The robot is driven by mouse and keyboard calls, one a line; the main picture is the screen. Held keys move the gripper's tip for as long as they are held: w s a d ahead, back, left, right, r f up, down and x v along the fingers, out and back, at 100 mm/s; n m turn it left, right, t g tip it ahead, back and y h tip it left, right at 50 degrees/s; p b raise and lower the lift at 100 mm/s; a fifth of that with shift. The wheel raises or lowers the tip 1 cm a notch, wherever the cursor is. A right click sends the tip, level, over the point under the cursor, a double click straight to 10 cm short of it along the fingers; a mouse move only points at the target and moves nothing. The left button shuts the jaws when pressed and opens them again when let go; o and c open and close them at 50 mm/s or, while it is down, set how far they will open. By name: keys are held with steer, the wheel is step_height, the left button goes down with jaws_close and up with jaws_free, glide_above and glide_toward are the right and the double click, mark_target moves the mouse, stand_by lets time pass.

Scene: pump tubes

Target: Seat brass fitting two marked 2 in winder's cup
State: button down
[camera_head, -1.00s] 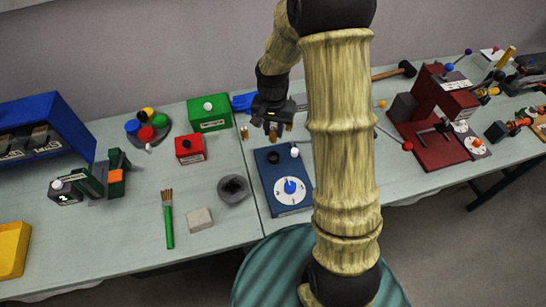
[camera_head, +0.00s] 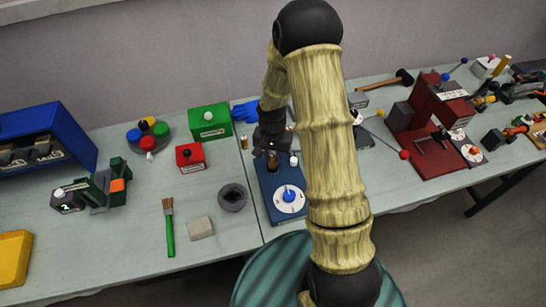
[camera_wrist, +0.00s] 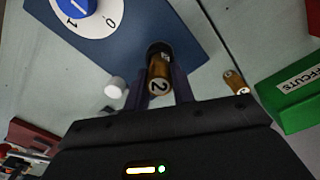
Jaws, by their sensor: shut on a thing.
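My gripper (camera_wrist: 162,88) is shut on a brass fitting marked 2 (camera_wrist: 159,76). In the head view my gripper (camera_head: 272,152) is low over the back of the winder (camera_head: 270,190), a blue block with a white dial and blue knob. In the wrist view the winder (camera_wrist: 185,35) has a dark round cup (camera_wrist: 158,47) at the fitting's far end. The fitting's end overlaps the cup's opening; how deep it sits cannot be told. A second brass fitting (camera_wrist: 236,82) stands apart on the table, and also shows in the head view (camera_head: 244,142).
A green box (camera_head: 211,122) and red box (camera_head: 190,156) are to the left. A grey round bowl (camera_head: 232,197) lies left of the winder. Table around the brush (camera_head: 168,225) is partly clear.

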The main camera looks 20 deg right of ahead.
mark_target(273, 154)
steer(key=shift+f, duration=0.9)
steer(key=shift+f, duration=0.15)
steer(key=c, duration=1.2)
jaws_free()
step_height(273, 154, up, 12)
steer(key=shift+r+b, duration=0.2)
steer(key=shift+b, duration=1.05)
